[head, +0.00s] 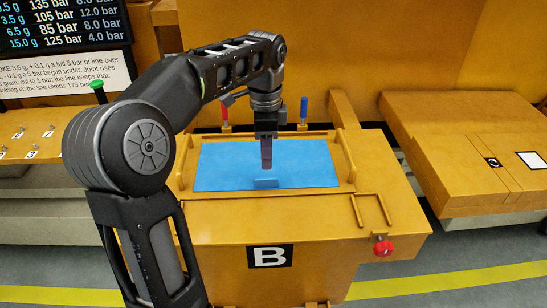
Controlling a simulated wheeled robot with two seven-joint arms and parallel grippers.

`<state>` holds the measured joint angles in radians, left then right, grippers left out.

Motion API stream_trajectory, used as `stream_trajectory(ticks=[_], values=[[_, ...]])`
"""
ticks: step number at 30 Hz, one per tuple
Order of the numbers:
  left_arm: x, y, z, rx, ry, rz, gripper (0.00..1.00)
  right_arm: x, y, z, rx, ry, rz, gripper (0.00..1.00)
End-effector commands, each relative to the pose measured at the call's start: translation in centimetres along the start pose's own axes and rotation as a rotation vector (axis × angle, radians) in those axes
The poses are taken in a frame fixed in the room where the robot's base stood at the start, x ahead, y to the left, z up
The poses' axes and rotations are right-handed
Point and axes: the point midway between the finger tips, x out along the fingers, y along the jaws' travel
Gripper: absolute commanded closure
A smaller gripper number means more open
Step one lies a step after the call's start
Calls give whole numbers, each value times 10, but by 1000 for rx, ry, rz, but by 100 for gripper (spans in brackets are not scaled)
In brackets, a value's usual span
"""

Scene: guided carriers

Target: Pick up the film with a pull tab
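The film is a flat blue sheet (225,165) lying on top of the yellow carrier marked B (330,222). Its pull tab (266,183) is a small blue upright piece near the front middle of the sheet. My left gripper (266,167) points straight down over the film, at or just behind the tab in the picture. Its fingers show as one narrow shape, so I cannot see a gap between them. Whether they touch the tab or the film is unclear. My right gripper is out of view.
The carrier has raised side rails, a red knob (383,247) at its front right, and red (225,117) and blue (303,110) handles behind the film. Another yellow unit (470,140) stands at the right. A sign board (65,75) is at upper left. Floor shows in front.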

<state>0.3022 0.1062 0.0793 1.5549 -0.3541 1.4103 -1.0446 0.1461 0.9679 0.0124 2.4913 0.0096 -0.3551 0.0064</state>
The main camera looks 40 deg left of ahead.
Motion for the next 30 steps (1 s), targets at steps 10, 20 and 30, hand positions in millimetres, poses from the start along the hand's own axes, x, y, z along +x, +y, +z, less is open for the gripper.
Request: stream_trajectory(ticks=[10, 20, 30], values=[[17, 0, 0, 0, 0, 0, 64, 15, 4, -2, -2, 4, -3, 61], [26, 0, 0, 0, 0, 0, 64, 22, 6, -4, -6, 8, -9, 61], [43, 1, 1, 0, -2, 4, 64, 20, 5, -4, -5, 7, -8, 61]])
